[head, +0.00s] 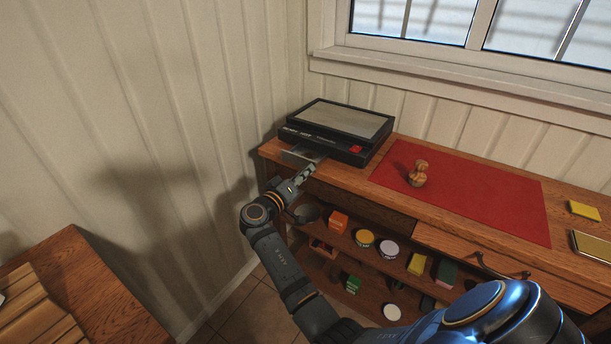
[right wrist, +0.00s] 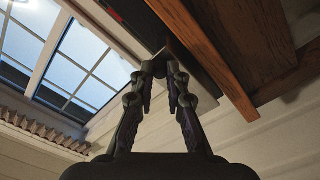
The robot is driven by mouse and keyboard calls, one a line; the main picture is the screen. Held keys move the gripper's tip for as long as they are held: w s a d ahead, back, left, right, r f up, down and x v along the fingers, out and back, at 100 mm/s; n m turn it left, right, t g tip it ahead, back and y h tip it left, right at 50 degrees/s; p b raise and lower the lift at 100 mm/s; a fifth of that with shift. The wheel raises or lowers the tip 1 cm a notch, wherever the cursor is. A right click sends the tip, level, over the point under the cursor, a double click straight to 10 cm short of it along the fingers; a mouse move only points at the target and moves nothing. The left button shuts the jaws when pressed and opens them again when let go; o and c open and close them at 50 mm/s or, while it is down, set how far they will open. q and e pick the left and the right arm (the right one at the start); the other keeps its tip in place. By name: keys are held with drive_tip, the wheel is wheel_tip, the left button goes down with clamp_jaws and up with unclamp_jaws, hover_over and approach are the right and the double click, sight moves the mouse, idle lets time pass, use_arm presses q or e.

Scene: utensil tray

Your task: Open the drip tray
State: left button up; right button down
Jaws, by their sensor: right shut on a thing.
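The black countertop grill (head: 330,125) with a flat grey top stands at the left end of the wooden counter. Its thin grey drip tray (head: 294,154) sticks out from under the front face, over the counter's front edge. My right gripper (head: 311,167) is at the front of this tray, with its fingers shut on it. In the right wrist view the two fingertips (right wrist: 164,62) come together at the edge of the grey tray (right wrist: 190,58), seen from below. The fingertips hide part of the tray's front edge. My left gripper is not in view.
A red mat (head: 470,195) with a small wooden figure (head: 418,173) lies right of the grill. Shelves with jars and boxes (head: 365,238) are below the counter. A wooden table (head: 75,290) stands at lower left; clear floor lies between.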

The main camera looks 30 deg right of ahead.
drive_tip(key=c, duration=1.3)
unclamp_jaws()
drive_tip(key=shift+c, duration=0.2)
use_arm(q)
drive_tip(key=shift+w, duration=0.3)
use_arm(e)
drive_tip(key=shift+a, duration=0.1)
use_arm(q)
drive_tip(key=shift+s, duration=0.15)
use_arm(e)
wheel_tip(320, 180, up, 10)
